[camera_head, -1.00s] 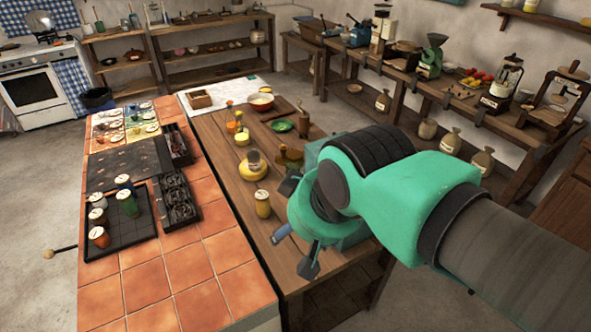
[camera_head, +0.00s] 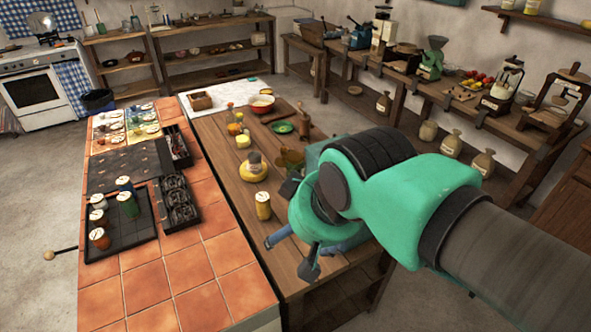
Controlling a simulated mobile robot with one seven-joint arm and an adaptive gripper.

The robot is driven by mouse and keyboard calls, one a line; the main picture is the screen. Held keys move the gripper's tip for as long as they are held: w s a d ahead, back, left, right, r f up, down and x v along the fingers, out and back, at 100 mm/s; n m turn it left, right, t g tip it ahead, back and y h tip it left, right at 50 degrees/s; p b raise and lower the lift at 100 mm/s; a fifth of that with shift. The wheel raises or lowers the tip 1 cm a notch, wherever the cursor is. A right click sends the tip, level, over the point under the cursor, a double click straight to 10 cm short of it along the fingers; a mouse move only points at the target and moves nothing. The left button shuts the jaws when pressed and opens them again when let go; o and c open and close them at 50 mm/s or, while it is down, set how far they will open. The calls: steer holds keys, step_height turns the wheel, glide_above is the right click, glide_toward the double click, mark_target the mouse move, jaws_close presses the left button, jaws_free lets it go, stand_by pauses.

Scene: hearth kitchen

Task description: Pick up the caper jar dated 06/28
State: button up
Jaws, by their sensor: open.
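Several jars with pale lids stand on a dark tray (camera_head: 118,237) at the left of the tiled counter. They include a green jar (camera_head: 130,210), a darker blue-green jar (camera_head: 125,188) and an orange-red jar (camera_head: 100,243). A yellow jar (camera_head: 263,209) with a pale lid stands alone on the wooden table. No date is readable at this size, so I cannot tell which jar is the caper jar dated 06/28. My gripper (camera_head: 291,255) is open and seems empty, over the table's near side, to the right of and nearer than the yellow jar.
Dark bins of small items (camera_head: 178,204) sit right of the tray. A yellow pot (camera_head: 253,170), small bottles and a green dish (camera_head: 282,127) stand farther back on the table. The front tiles (camera_head: 190,280) are clear. A workbench with grinders runs along the right wall.

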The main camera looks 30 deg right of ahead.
steer(key=w+d+r+g+p, duration=0.1)
steer(key=w+d+r+p, duration=0.15)
steer(key=w, duration=0.55)
steer(key=w+d+r+g+p, duration=0.15)
steer(key=w+r, duration=0.25)
steer(key=w, duration=0.4)
steer(key=n+g+p, duration=0.3)
steer(key=p, duration=0.8)
glide_above(294, 155)
steer(key=f, duration=2.3)
steer(key=shift+s+f, duration=0.15)
steer(key=shift+s, duration=0.05)
steer(key=shift+f, duration=0.2)
steer(key=shift+f, duration=0.1)
